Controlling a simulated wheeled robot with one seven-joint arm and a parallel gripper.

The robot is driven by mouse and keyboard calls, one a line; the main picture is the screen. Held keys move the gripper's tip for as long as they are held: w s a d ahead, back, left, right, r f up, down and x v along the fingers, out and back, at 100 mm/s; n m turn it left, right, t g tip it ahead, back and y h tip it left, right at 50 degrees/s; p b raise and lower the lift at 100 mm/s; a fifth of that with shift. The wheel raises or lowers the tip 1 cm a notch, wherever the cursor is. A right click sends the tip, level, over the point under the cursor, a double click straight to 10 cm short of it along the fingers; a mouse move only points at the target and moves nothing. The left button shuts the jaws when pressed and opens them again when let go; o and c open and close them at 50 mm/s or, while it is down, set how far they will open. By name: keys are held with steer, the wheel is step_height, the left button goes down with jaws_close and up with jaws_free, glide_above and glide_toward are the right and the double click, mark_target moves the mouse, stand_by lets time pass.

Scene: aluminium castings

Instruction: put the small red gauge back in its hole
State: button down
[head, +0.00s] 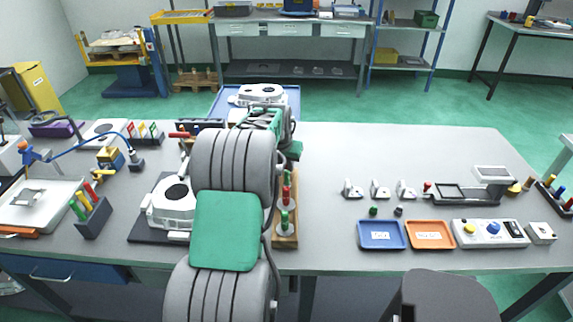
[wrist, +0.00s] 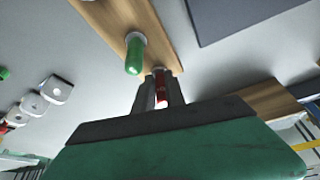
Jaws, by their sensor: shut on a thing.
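My gripper (wrist: 160,90) is shut on a small red gauge (wrist: 161,86), which shows as a narrow red strip between the two grey fingers. The wooden rack (wrist: 110,18) lies just beyond the fingertips. A green gauge (wrist: 135,55) stands in it beside my gripper. In the head view the rack (head: 287,241) stands right of my arm, with red and a green gauge (head: 284,220) showing on it. My fingers are mostly hidden behind my arm there. The lower end of the held gauge and the hole are not clearly visible.
A white casting (head: 172,203) on a dark plate stands left of my arm. Small metal brackets (head: 380,189), a blue tray (head: 381,235) and an orange tray (head: 430,235) lie to the right. The table between the rack and the brackets is clear.

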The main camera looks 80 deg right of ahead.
steer(key=c, duration=1.3)
jaws_free()
steer(key=b+v, duration=0.1)
steer(key=v, duration=0.6)
steer(key=shift+a+r, duration=0.15)
steer(key=shift+r, duration=0.2)
